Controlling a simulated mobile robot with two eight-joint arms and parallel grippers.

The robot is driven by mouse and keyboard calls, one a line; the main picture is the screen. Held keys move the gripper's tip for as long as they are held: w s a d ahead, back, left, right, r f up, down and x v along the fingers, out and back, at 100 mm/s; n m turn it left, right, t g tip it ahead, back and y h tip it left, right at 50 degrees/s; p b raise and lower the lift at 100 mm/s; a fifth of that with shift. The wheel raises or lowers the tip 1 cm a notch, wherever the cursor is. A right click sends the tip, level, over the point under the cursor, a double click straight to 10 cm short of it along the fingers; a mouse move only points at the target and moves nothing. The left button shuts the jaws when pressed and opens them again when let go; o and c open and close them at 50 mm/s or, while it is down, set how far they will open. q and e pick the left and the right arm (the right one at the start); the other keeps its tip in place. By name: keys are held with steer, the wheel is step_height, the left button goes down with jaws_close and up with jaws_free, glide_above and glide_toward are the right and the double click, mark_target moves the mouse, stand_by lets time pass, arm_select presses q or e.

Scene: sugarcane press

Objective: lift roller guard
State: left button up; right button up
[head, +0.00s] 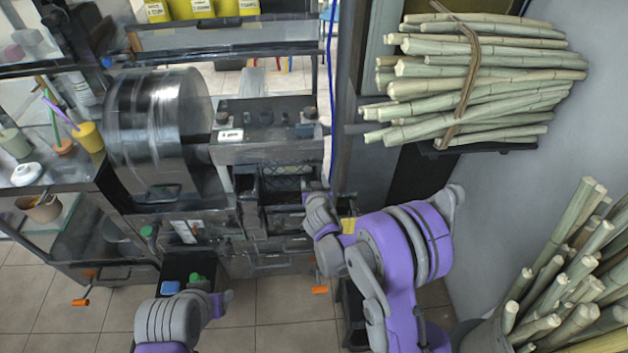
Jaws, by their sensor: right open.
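The roller guard looks to be the large shiny curved metal cover (155,125) on the press at the left. It appears lowered, and a dark handle (166,191) shows at its lower front edge. My right gripper (320,208) is open, in front of the press's right part and well to the right of the guard, apart from it. My left arm comes in at the bottom left; its gripper (222,301) is below the guard and apart from it, and its fingers are too unclear to read. The rollers cannot be made out.
A strapped bundle of cane (480,75) lies on a rack at the upper right. More cane stands upright (565,270) at the lower right. A shelf at the left holds cups, including a yellow cup (88,137). A dark bin (172,272) stands below the press.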

jaws_close()
stand_by(1.4)
